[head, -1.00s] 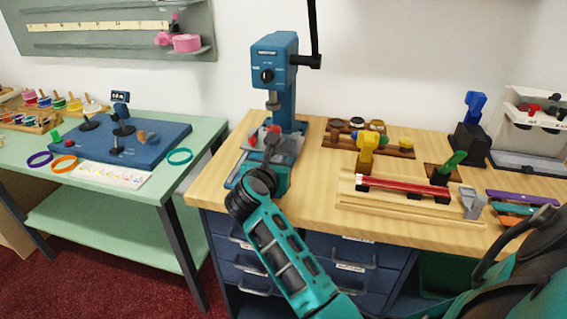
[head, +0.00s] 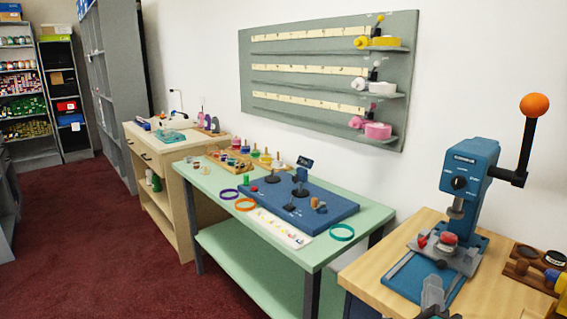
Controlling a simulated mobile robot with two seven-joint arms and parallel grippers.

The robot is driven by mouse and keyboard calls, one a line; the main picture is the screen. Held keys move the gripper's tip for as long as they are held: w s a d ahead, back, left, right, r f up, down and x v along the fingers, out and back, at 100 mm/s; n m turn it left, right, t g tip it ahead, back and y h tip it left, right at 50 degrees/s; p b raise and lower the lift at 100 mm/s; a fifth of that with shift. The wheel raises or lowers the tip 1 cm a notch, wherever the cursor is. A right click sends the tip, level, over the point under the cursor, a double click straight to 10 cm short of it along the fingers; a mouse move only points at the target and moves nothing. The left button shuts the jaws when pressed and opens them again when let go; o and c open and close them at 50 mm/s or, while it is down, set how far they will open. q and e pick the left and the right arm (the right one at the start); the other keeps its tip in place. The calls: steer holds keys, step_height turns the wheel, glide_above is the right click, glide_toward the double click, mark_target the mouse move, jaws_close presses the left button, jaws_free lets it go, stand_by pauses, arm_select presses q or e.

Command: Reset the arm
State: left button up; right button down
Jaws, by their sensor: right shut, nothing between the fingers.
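My right gripper (head: 433,292) shows only in part at the bottom edge, grey, with its fingers together and nothing held. It is in front of the blue lever press (head: 470,180), over or near the front of its base in the picture; whether it touches cannot be told. The press stands upright on the wooden workbench (head: 352,272), its black lever tipped by an orange ball (head: 534,105). A red and grey piece (head: 448,239) sits on the press base under the ram. My left gripper is out of view.
Left of the workbench stands a green table (head: 300,250) with a blue board (head: 335,208), coloured rings and a white strip. A grey wall panel (head: 325,120) carries spools. A wooden cabinet (head: 180,175) and shelves stand further left. Red carpet (head: 100,250) is open floor.

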steer(key=s+a+f+n+g+y, duration=0.1)
steer(key=s+a+f+n+y, duration=0.4)
steer(key=n, duration=0.5)
steer(key=s+a+f+n+g+y, duration=0.25)
steer(key=a+f+n+y, duration=0.35)
steer(key=n, duration=0.5)
steer(key=s+d+f+n+g, duration=0.1)
steer(key=s+f+n+g, duration=0.4)
steer(key=s+f+n, duration=0.3)
step_height(320, 180, down, 3)
steer(key=s, duration=0.2)
steer(key=shift+s, duration=0.35)
steer(key=shift+d+r, duration=0.1)
steer(key=shift+d, duration=0.05)
